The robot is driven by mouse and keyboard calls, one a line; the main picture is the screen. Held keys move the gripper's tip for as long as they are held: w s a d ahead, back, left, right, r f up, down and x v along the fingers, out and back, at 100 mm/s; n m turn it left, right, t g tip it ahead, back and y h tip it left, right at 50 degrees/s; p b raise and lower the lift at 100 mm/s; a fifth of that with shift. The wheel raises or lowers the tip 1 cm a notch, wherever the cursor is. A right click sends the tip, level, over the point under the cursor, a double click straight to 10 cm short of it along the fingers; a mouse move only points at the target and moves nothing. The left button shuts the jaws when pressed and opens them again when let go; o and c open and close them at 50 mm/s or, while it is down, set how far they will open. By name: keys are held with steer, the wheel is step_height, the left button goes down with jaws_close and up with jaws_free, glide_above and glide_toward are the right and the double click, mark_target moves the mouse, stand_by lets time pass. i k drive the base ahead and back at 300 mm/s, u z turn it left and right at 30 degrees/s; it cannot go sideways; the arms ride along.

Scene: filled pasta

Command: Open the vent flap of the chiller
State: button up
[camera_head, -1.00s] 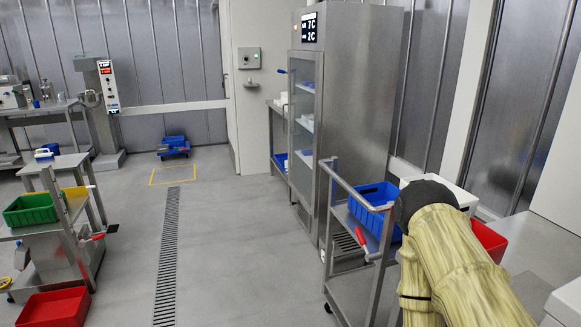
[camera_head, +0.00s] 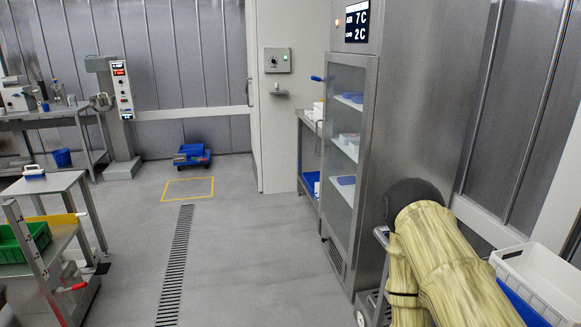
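The chiller (camera_head: 420,110) is a tall steel cabinet right of centre, with a lit display (camera_head: 357,22) reading 7 C and 2 C. I cannot tell which part is the vent flap. My arm's pale yellow links rise at the lower right, in front of the chiller's lower right side. My gripper is not in view.
A steel cart with a white crate (camera_head: 540,275) stands at the lower right, partly behind my arm. Another cart with a green bin (camera_head: 25,240) is at the left. A blue trolley (camera_head: 192,155) stands at the back. The middle floor (camera_head: 250,260) is clear.

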mark_target(335, 255)
steer(key=u, duration=0.15)
steer(key=i, duration=3.55)
steer(key=u, duration=0.05)
